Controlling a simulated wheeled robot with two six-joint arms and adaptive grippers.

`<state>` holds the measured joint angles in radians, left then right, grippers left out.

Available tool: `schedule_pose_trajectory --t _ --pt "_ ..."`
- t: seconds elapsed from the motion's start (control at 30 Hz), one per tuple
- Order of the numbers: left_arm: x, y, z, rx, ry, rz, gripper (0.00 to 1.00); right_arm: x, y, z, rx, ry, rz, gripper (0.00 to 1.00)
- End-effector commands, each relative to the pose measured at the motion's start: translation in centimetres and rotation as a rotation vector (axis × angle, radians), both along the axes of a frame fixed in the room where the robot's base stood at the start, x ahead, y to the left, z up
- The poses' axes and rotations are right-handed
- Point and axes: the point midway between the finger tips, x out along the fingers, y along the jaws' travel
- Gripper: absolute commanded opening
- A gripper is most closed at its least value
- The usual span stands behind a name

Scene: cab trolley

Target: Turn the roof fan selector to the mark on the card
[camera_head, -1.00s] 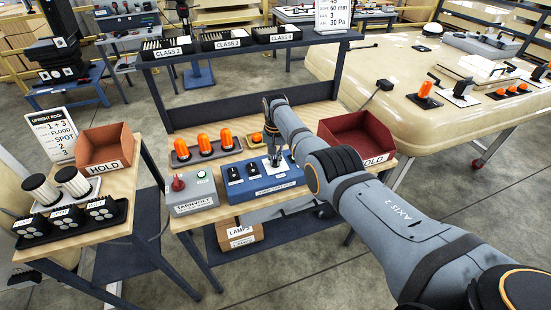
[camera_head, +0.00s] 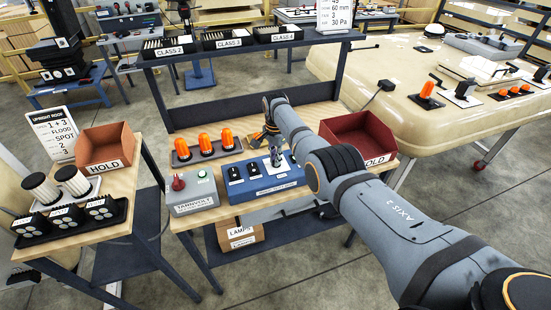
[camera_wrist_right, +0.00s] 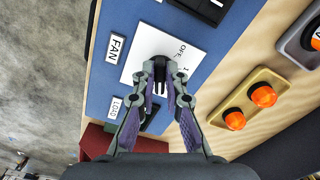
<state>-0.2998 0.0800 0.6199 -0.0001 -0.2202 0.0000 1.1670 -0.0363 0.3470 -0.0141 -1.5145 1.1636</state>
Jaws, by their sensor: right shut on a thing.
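The fan selector (camera_wrist_right: 160,90) is a black knob on a white plate (camera_wrist_right: 143,46) with "OFF" and "1" readable, beside a "FAN" label (camera_wrist_right: 117,49) on the blue panel. My right gripper (camera_wrist_right: 161,76) is shut on the knob, and its fingers hide much of the knob and dial. In the head view the right gripper (camera_head: 276,158) reaches down onto the right end of the blue panel (camera_head: 262,187). The card (camera_head: 52,130) stands at the left, headed "UPRIGHT ROOF", with lines such as "1 + 3", "FLOOD" and "SPOT". My left gripper is out of view.
Other black switches (camera_head: 235,174) sit on the panel's left. A grey tester box (camera_head: 192,193) with a red knob stands beside it. A red bin (camera_head: 352,130) is to the right. A "LOAD" label (camera_wrist_right: 115,108) is near the fingers.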

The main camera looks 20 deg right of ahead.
Motion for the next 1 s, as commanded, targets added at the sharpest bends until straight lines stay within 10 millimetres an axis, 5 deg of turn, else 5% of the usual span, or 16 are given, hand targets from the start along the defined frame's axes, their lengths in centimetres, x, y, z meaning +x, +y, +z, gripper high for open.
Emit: schedule_pose_trajectory --t 0.57,0.6,0.73,1.0 --pt "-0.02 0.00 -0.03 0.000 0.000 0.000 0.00 0.08 -0.02 0.08 0.000 -0.002 -0.032 0.00" --pt "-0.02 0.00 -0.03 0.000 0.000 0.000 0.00 0.08 -0.02 0.08 0.000 -0.002 -0.032 0.15" --pt "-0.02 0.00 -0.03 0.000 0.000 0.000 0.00 0.06 -0.01 0.06 0.000 -0.001 -0.031 0.33" --pt "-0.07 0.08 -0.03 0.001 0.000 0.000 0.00 0.03 -0.01 0.03 0.000 -0.001 -0.030 0.34"
